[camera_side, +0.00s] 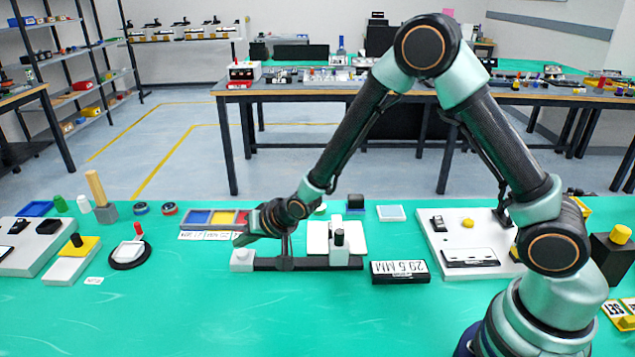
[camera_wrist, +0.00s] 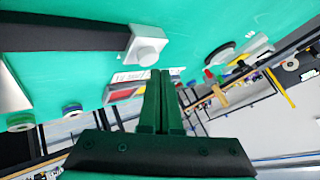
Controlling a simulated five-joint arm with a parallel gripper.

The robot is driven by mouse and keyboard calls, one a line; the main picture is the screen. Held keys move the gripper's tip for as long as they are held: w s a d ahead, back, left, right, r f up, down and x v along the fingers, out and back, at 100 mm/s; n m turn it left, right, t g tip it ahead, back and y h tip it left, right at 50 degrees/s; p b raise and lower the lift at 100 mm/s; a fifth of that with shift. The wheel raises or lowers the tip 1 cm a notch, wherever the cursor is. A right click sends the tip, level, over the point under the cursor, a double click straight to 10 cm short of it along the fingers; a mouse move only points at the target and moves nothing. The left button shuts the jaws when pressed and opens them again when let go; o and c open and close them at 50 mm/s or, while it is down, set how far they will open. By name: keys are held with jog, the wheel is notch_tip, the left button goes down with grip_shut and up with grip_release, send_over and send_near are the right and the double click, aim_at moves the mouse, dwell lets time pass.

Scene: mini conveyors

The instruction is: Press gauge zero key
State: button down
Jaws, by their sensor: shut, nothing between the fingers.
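My gripper (camera_side: 240,239) is shut and empty, its fingers pointing down and left just above a small white block (camera_side: 242,262) at the left end of a black rail (camera_side: 292,265). I cannot tell whether they touch. In the wrist view, the closed green fingers (camera_wrist: 160,78) lie beside the white block (camera_wrist: 146,45), which has a round raised knob. A white plate (camera_side: 350,237) and a black-topped post (camera_side: 339,240) stand on the rail's right part. No zero label is readable.
A white panel (camera_side: 435,245) with a yellow button (camera_side: 467,223) is at the right. A tray (camera_side: 225,218) with coloured sections lies behind my gripper. A round black stand (camera_side: 130,254) with a red-topped lever is at the left. The green front tabletop (camera_side: 200,320) is clear.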

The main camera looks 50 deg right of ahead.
aim_at(245, 255)
jog(key=shift+a+f, duration=0.1)
jog(key=shift+f, duration=0.2)
jog(key=shift+f, duration=0.45)
dwell(0.8)
jog(key=shift+r, duration=0.85)
jog(key=shift+r, duration=2.5)
